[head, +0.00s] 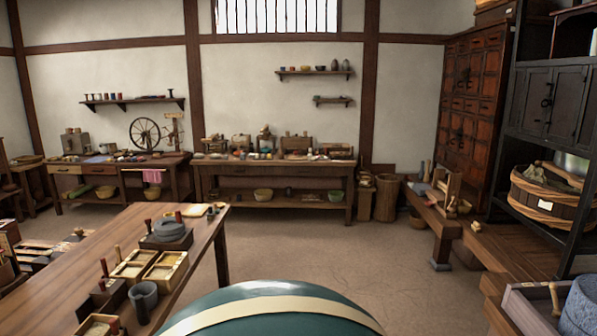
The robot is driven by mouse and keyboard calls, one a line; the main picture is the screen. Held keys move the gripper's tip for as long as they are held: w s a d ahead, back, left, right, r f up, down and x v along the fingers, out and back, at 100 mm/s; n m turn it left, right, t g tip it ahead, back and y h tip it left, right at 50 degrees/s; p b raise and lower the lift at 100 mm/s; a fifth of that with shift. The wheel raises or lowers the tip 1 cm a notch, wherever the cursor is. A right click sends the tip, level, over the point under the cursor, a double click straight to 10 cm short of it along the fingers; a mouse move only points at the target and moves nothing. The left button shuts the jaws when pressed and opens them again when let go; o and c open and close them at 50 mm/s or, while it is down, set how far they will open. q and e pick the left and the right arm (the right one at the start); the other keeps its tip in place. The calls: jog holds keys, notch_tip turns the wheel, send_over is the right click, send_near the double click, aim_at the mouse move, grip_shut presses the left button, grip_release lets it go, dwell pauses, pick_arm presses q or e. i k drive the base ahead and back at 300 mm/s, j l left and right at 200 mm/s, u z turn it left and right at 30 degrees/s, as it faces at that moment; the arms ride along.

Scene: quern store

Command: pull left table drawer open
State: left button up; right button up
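The left table (180,161) stands against the back wall at the left, well across the room. Its front has a pale drawer (66,170) at the left end and another drawer front (100,170) beside it. Both look flush with the table front, though they are small at this distance. A pink cloth (152,176) hangs from a rail on the table's front, right of the drawers. Neither of my grippers shows in the head view.
A long wooden table (75,262) with boxes and a grey quern (169,230) fills the near left. A second back table (272,166) stands right of the left table. The open floor (290,238) lies in the middle. A low bench (440,222) and shelves line the right.

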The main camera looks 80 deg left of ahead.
aim_at(228, 170)
jog(key=u, duration=3)
jog(key=i+l+z, duration=0.25)
jog(key=i, duration=0.3)
jog(key=i+z, duration=0.2)
jog(key=i, duration=3.1)
jog(key=i+j+z, duration=0.1)
jog(key=i, duration=1.55)
jog(key=i+j, duration=0.4)
jog(key=i, duration=0.15)
jog(key=i+j+z, duration=0.15)
jog(key=i+j, duration=0.25)
jog(key=i, duration=0.15)
jog(key=i+j+u, duration=0.2)
jog(key=i+j, duration=0.15)
jog(key=j, duration=0.2)
jog(key=i+j+u, duration=0.15)
jog(key=i+j, duration=0.25)
jog(key=j, duration=0.15)
